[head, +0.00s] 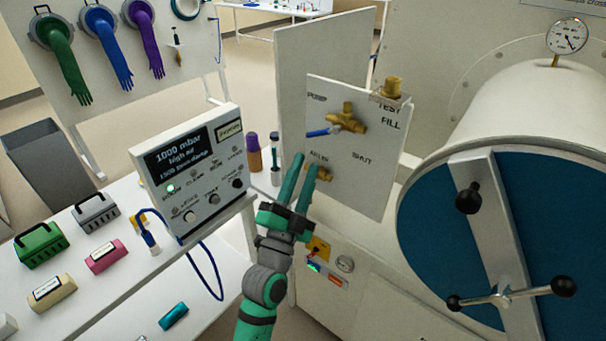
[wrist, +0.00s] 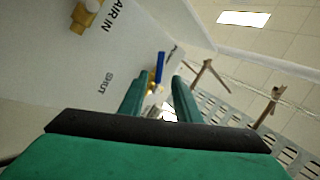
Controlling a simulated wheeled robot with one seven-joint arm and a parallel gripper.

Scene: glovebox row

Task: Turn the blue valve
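The blue valve lever (head: 320,132) sticks out to the left from the upper brass valve (head: 350,118) on a white upright panel (head: 375,185). My gripper (head: 305,160) is just below the lever, pointing up at the panel, with its two green fingers apart and nothing seen between them. In the wrist view the blue lever (wrist: 159,67) shows beyond the fingertips, in line with the gap between the fingers (wrist: 160,80). The fingers look apart from the lever in the head view. A lower brass valve (head: 322,173) is partly hidden by my gripper.
A round blue door (head: 440,230) with black-knobbed handles stands at right. A control box (head: 195,170) with a screen and a bench with small cases (head: 40,245) are at left. A brass fitting (head: 391,88) tops the panel. Gloves (head: 110,50) hang behind.

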